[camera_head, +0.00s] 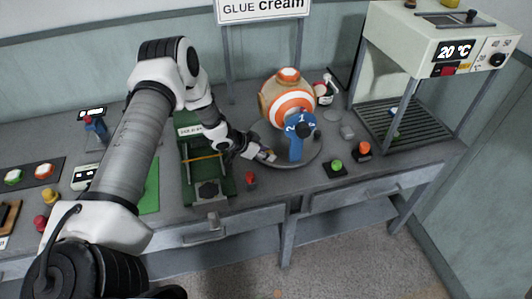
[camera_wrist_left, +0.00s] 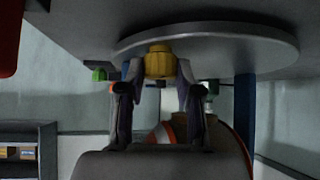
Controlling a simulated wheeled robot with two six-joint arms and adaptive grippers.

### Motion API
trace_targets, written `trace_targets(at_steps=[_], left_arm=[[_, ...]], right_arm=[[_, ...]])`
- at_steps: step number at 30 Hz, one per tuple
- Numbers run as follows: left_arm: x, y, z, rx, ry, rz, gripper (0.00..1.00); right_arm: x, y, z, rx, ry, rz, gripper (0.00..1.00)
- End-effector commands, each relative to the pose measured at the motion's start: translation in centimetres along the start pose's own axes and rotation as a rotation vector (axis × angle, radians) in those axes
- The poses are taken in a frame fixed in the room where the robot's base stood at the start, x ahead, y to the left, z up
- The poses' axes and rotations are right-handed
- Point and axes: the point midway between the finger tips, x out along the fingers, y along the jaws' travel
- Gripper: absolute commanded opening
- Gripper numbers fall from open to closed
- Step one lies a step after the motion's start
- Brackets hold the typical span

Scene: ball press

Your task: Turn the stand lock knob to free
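A round grey stand plate (camera_head: 310,160) on the bench carries an orange-and-white ball (camera_head: 289,98) and a blue numbered part (camera_head: 296,150) with a black knob (camera_head: 304,131). My left gripper (camera_head: 267,155) is low at the plate's left front edge. In the left wrist view, a yellow knob-like piece (camera_wrist_left: 160,62) sits at the plate's rim (camera_wrist_left: 225,38), between the fingertips of my left gripper (camera_wrist_left: 160,75). A finger stands close on either side of it; whether they press on it is unclear. Which knob is the stand lock is not marked. My right gripper is not in view.
A green fixture (camera_head: 222,188) stands left of the plate, a small red knob (camera_head: 251,178) in front. Green (camera_head: 337,165) and orange (camera_head: 364,148) buttons are at right, near a press-like machine (camera_head: 430,45) showing 20 °C. A cream sign (camera_head: 262,8) stands behind.

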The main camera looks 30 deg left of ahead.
Motion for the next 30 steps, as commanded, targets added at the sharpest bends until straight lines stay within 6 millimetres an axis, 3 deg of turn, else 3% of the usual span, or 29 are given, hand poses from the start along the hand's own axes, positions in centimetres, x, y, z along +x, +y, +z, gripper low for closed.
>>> trace_targets(at_steps=[30], left_arm=[[0.16,0.26,0.34,-0.045,-0.006,-0.040,0.00]], right_arm=[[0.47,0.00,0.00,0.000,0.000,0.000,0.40]])
